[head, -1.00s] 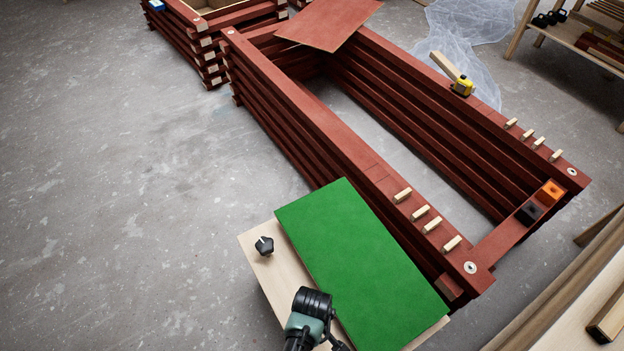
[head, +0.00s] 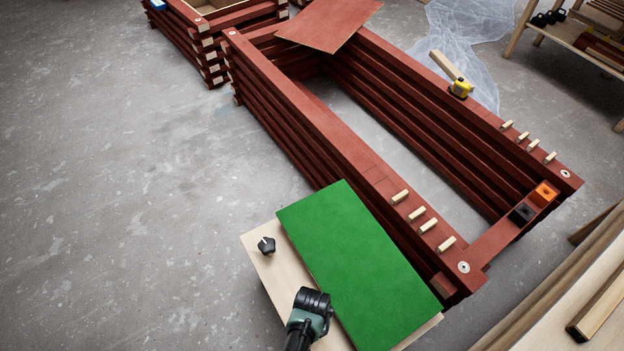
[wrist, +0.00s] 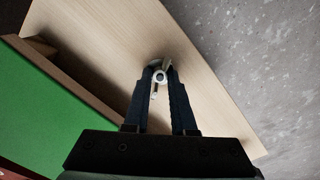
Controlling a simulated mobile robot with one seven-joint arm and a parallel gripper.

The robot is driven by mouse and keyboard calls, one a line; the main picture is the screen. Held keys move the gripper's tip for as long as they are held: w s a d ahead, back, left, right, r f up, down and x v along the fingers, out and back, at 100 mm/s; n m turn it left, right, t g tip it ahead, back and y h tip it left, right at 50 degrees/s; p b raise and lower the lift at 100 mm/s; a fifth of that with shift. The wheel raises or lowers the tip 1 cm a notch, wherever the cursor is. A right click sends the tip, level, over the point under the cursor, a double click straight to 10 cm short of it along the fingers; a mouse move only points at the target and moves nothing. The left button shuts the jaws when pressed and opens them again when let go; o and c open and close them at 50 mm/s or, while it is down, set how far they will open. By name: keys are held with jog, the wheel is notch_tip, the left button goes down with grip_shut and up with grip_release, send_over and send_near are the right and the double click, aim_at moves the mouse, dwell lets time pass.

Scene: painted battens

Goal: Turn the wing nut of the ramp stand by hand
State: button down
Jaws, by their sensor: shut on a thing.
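The ramp stand (head: 285,297) is a pale wooden frame under a green ramp top (head: 360,262), at the front of the head view. The stand's pale wood face (wrist: 95,35) fills the middle of the wrist view. A small metal wing nut (wrist: 160,77) with a round centre sits against that face. My gripper (wrist: 160,70) is shut on the wing nut, one dark finger on each side of it. In the head view my arm shows beside the green top. The fingers and the wing nut are hidden there.
A black knob (head: 266,245) stands on the stand's left end. A stack of red battens (head: 330,130) with short pegs lies behind the stand. An orange block (head: 544,193) and a black block (head: 522,213) sit on its near crosspiece. Grey floor (head: 120,200) is clear at left.

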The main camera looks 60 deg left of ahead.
jog(key=m, duration=0.4)
jog(key=shift+m, duration=0.4)
jog(key=shift+p, duration=0.3)
jog(key=c, duration=0.7)
grip_release()
jog(key=shift+c, duration=0.2)
notch_tip(320, 180, up, 13)
jog(key=p, duration=0.5)
jog(key=shift+p, duration=0.35)
